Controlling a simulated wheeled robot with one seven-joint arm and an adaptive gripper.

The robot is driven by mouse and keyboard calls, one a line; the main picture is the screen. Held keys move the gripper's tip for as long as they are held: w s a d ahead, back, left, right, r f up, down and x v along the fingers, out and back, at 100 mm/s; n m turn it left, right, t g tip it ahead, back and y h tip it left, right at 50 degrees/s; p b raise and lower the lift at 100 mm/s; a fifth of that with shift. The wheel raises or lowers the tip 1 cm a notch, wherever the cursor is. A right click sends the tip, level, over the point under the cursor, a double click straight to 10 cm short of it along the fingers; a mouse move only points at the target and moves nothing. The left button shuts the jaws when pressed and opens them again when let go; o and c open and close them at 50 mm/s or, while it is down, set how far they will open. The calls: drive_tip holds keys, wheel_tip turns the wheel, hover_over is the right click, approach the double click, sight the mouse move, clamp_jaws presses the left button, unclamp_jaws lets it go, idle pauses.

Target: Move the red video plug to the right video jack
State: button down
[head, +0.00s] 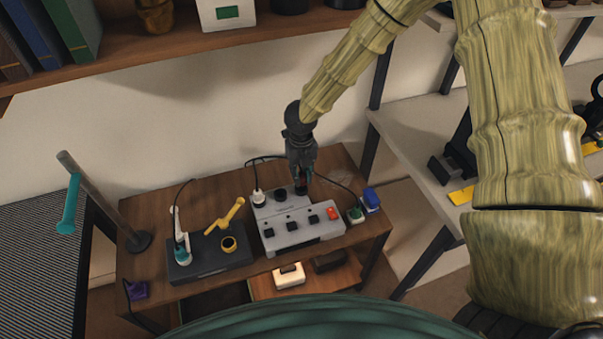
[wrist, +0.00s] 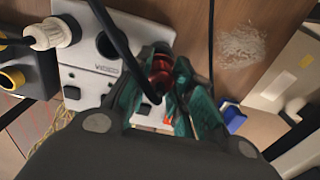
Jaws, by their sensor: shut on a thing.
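The red video plug (wrist: 160,72) is between the teal fingers of my gripper (wrist: 166,85), which is shut on it; a black cable crosses in front. In the head view my gripper (head: 301,174) points down over the right end of the raised video panel (head: 270,209), with the plug (head: 302,187) below its tips. The plug is over the right video jack, which is hidden by it; I cannot tell whether it is seated. The middle jack (wrist: 106,46) is an empty dark round socket. A white plug (wrist: 48,34) sits at the left jack, also seen in the head view (head: 258,196).
The grey switch box (head: 300,234) with an orange-red button (head: 332,213) adjoins the panel's front. A dark box (head: 208,262) with a teal-and-white plug and yellow parts stands left. A green plug (head: 355,215) and blue object (head: 371,198) lie right. Cables cross the table.

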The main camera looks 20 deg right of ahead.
drive_tip(key=shift+f+b, duration=0.55)
drive_tip(key=shift+f, duration=0.85)
idle(1.3)
drive_tip(key=c, duration=1.2)
unclamp_jaws()
drive_tip(key=shift+o, duration=0.2)
drive_tip(key=shift+r, duration=0.1)
